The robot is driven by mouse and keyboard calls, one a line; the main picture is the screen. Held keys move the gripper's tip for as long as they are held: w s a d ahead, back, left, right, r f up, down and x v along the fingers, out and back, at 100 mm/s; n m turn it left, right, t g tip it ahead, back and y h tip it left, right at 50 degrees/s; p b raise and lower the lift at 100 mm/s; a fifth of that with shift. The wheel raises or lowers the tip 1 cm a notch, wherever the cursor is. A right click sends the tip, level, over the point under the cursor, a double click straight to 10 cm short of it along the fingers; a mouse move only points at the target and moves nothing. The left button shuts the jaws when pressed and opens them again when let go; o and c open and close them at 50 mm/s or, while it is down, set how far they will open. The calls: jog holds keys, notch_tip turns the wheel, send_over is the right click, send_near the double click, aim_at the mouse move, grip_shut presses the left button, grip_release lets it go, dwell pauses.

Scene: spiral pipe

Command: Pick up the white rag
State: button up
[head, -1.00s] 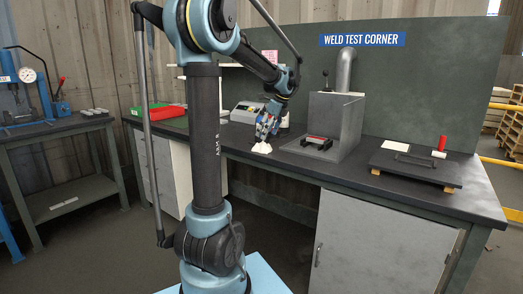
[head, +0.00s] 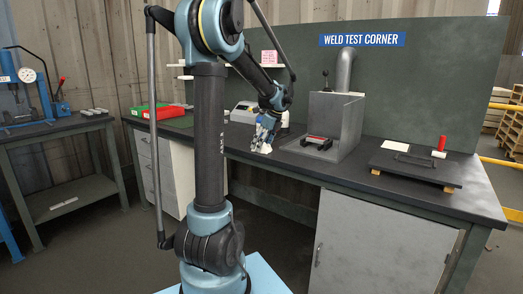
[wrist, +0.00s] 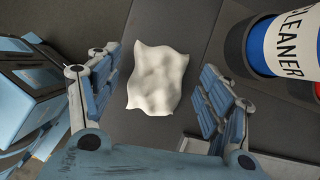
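The white rag (wrist: 158,78) lies crumpled on the dark bench top in the wrist view, between the two spread fingers of my gripper (wrist: 160,90). The fingers stand apart on its left and right, with a gap on each side. In the head view my gripper (head: 263,142) hangs low over the bench, and a small part of the rag (head: 265,149) shows beneath it. The rest of the rag is hidden there by the gripper.
A bottle labelled CLEANER (wrist: 288,45) stands close to the right of the rag. A grey metal box with a pipe (head: 335,120) stands to the right on the bench. A green and a red tray (head: 160,112) are at the left. A dark plate (head: 415,166) lies at the bench's right end.

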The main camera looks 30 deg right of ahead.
jog(key=c, duration=0.9)
notch_tip(320, 180, up, 10)
jog(key=shift+o, duration=0.8)
jog(key=shift+c, duration=0.4)
